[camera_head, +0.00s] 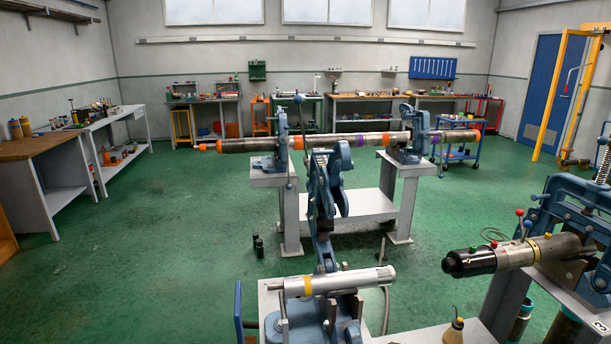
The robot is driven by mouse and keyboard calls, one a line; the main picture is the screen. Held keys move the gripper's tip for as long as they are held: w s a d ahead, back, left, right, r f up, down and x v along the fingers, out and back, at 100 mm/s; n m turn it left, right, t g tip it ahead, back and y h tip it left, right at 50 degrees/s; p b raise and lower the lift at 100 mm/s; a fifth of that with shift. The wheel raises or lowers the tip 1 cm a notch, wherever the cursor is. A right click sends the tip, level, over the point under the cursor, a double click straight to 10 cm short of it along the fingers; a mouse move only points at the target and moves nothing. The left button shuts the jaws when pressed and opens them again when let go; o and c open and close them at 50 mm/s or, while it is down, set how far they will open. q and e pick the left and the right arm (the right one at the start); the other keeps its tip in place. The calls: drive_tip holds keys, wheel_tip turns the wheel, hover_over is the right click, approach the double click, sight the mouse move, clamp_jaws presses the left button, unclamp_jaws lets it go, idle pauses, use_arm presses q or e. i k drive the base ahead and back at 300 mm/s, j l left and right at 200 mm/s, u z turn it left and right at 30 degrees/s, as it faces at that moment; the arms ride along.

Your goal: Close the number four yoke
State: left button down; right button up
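In the head view a blue pipe vise (295,323) stands on a light bench at the bottom middle. A silver pipe with a yellow band (340,282) lies across it. Its blue yoke (322,192) stands up behind the pipe, apart from it, and looks open. I see no number on this vise. Two blue vises (281,140) (422,135) on the middle bench surround a long banded pipe (340,141). At the right, a blue vise (574,205) bears a black and tan pipe (508,254); a small label (601,327) below is hard to read. Neither of my grippers shows.
Small black items (257,245) stand on the green floor (150,250), which is open at the left. Workbenches (35,150) line the walls.

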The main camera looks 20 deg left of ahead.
sight(318, 169)
drive_tip(key=j+z, duration=0.2)
drive_tip(key=j, duration=0.35)
drive_tip(key=j+z, duration=0.25)
drive_tip(key=j, duration=0.25)
drive_tip(key=i+j+z, duration=0.1)
drive_tip(key=j+z, duration=0.3)
drive_tip(key=j, duration=0.65)
drive_tip(key=j+z, duration=0.4)
drive_tip(key=j, duration=0.65)
drive_tip(key=k, duration=0.05)
